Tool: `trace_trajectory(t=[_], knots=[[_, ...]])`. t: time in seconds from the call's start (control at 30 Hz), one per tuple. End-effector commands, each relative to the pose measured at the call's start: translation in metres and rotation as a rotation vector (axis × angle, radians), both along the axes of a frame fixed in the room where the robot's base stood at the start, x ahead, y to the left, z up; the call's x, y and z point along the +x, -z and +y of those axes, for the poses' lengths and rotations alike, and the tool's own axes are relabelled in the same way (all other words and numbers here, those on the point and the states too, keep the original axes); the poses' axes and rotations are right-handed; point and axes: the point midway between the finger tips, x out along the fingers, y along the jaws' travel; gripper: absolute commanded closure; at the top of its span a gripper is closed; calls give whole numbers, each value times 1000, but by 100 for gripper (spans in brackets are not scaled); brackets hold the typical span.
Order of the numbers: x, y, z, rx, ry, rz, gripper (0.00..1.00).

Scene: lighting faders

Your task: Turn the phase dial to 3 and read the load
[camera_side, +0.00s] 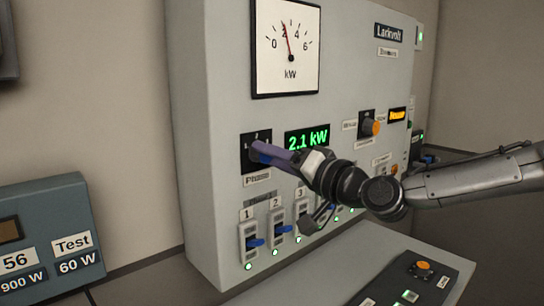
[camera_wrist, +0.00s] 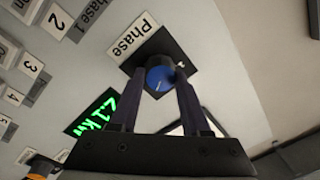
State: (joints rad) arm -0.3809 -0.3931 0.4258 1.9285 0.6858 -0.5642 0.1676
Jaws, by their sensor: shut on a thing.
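The phase dial is a blue knob (camera_wrist: 160,75) on a black square plate, with a "Phase" label beside it in the wrist view. In the side view its black plate (camera_side: 249,160) shows, but my gripper hides most of the knob and the plate's numbers. My gripper (camera_side: 258,150) is shut on the knob; in the wrist view its two fingers (camera_wrist: 161,84) lie on either side of it. The green load display (camera_side: 307,139) reads 2.1 kW and shows partly in the wrist view (camera_wrist: 92,112). The kW needle gauge (camera_side: 287,48) points near 2. The dial's setting cannot be read.
Below the dial are numbered blue switches (camera_side: 255,243) with green lamps. An orange knob (camera_side: 371,127) and an amber display (camera_side: 397,115) sit to the right. A grey box (camera_side: 48,240) marked "Test 60 W" stands at left. A sloped control panel (camera_side: 420,281) is at front right.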

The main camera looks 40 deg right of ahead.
Motion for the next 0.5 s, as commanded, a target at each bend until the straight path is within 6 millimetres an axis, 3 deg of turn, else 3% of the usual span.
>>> trace_trajectory(t=[0.37,0.4,0.5], knots=[[0,-1,0,9,-1,-1,100],[0,-1,0,9,-1,-1,50],[0,0,0,8,0,0,32]])
